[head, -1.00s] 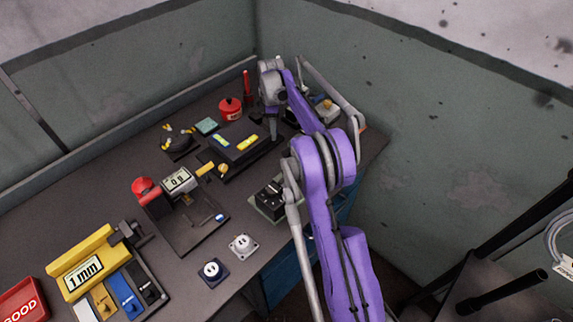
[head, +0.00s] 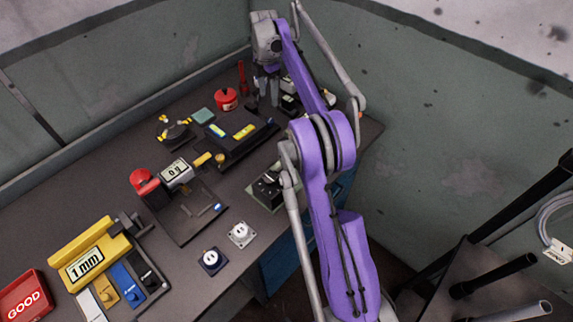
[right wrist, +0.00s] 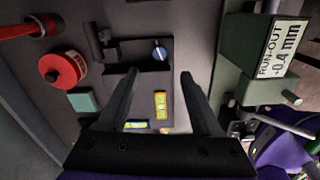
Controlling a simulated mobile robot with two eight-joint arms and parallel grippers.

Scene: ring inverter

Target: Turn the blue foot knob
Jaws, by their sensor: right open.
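In the right wrist view, a round blue knob (right wrist: 159,54) with a pale stripe sits at the far end of a black levelling device (right wrist: 153,67). The device also shows in the head view (head: 226,155), with two yellow-green level vials on it. My right gripper (right wrist: 160,74) is open and empty above the device. The knob appears between and just beyond its fingertips, apart from them. In the head view my right gripper (head: 267,104) is over the far end of the device, and I cannot make out the knob there. My left gripper is not in view.
A red round pot (right wrist: 62,68) and a teal block (right wrist: 82,100) stand left of the device. A green run-out gauge (right wrist: 255,62) stands at the right. A digital gauge stand (head: 187,220) and yellow gauge (head: 88,255) occupy the nearer bench.

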